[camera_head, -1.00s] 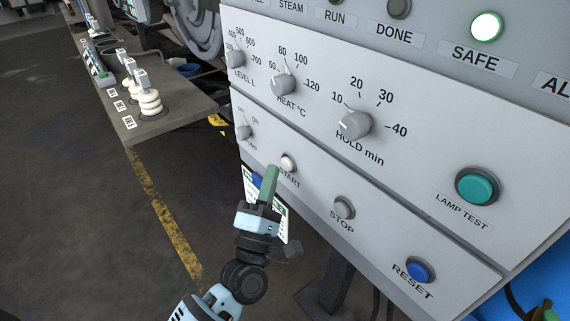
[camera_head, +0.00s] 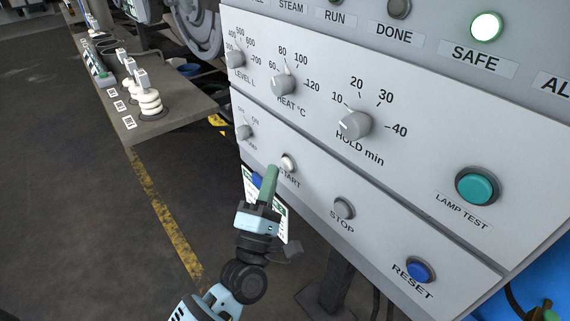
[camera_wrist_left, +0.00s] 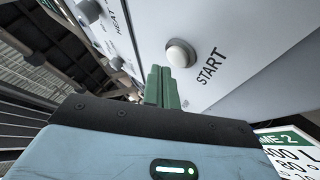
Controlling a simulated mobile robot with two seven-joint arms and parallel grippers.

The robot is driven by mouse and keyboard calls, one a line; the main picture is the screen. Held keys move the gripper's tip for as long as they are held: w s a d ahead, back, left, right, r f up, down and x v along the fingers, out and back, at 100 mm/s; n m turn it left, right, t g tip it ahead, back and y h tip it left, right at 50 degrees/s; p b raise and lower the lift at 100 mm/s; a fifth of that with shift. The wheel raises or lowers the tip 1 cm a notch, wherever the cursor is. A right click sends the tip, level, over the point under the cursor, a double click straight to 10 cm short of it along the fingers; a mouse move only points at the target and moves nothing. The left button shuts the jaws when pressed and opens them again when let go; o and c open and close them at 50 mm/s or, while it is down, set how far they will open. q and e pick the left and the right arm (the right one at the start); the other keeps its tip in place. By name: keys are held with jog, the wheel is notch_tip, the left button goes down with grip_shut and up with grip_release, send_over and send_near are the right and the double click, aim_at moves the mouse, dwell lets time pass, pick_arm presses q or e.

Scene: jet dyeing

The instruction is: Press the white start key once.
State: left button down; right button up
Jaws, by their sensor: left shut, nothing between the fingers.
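The white start key (camera_head: 289,162) is a round button on the lower strip of the grey control panel, with the word START beside it. It also shows in the left wrist view (camera_wrist_left: 180,54), just beyond my fingertips and slightly to their right. My left gripper (camera_head: 270,172) has green fingers, closed together and empty, pointing up at the panel just left of and below the key. In the left wrist view the fingers (camera_wrist_left: 161,75) appear close to the key; I cannot tell whether they touch it. My right gripper is not in view.
On the panel, a grey STOP button (camera_head: 344,208), a blue RESET button (camera_head: 420,270) and a teal LAMP TEST button (camera_head: 477,187) lie to the right. The HOLD knob (camera_head: 355,125) is above. The SAFE lamp (camera_head: 487,27) glows. A shelf (camera_head: 178,115) stands left.

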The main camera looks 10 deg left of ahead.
pick_arm(q)
jog(key=shift+w+d, duration=0.3)
jog(key=shift+w, duration=0.05)
jog(key=shift+w+d+b, duration=0.25)
jog(key=shift+w+b, duration=0.05)
jog(key=shift+w, duration=0.05)
dwell(1.0)
jog(key=shift+s+a, duration=0.55)
jog(key=shift+s, duration=0.15)
dwell(0.3)
jog(key=s+a, duration=0.1)
jog(key=s, duration=0.1)
jog(key=s+a+p, duration=0.1)
jog(key=s+a, duration=0.1)
jog(key=shift+p, duration=0.3)
dwell(0.8)
